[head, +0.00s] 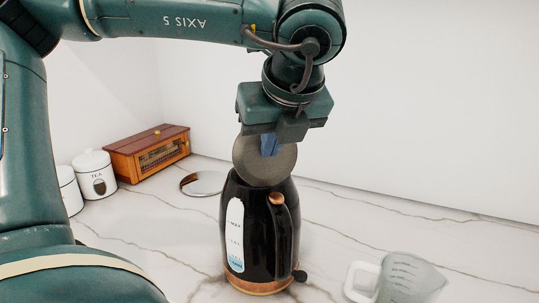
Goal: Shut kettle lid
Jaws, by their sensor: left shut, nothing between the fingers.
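A black kettle (260,237) with a copper-coloured base and a pale level window stands upright on the marble counter (155,239). Its round grey lid (257,163) is raised nearly upright at the kettle's top. My left gripper (271,146) is directly above the kettle, pointing down. Its blue fingers are shut and empty, at the upper part of the lid's face. I cannot tell whether they touch it. My right gripper is not in view.
A wooden bread box (127,158), white canisters including a tea one (95,177), and a round shiny disc (203,184) are at the left. A clear measuring jug (411,277) stands at the front right.

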